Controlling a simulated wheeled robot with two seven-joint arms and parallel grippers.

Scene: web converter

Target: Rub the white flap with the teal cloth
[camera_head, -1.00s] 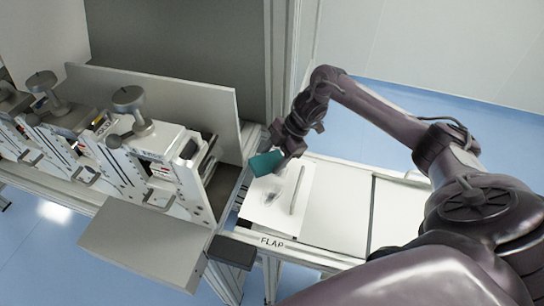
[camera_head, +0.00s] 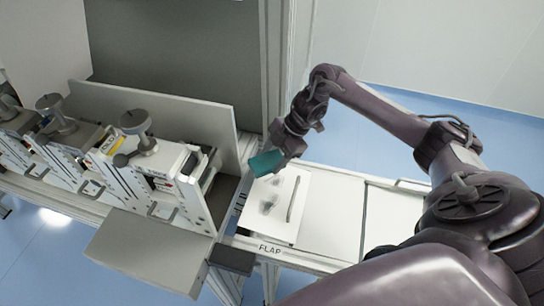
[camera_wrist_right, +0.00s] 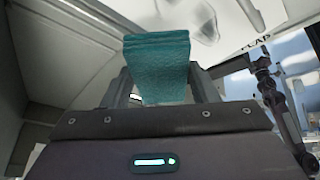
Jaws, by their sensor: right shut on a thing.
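My right gripper (camera_head: 284,152) is shut on the teal cloth (camera_head: 265,164), a thick folded pad. In the right wrist view the cloth (camera_wrist_right: 158,62) stands out between the two fingers. The white flap (camera_head: 283,222) is a flat white panel by the "FLAP" label. It carries grey smudges (camera_head: 268,204) and a dark narrow bar. The cloth is at the flap's far left corner in the head view and hides part of it. I cannot tell whether they touch. The flap also shows at the top of the right wrist view (camera_wrist_right: 185,12). My left gripper is not in view.
A machine with upright grey plates and knobs (camera_head: 136,122) stands left of the flap. A grey tray-like panel (camera_head: 150,252) juts out in front of it. A pale worktop (camera_head: 335,205) extends right of the flap and looks clear. A grey frame post (camera_head: 288,60) rises behind.

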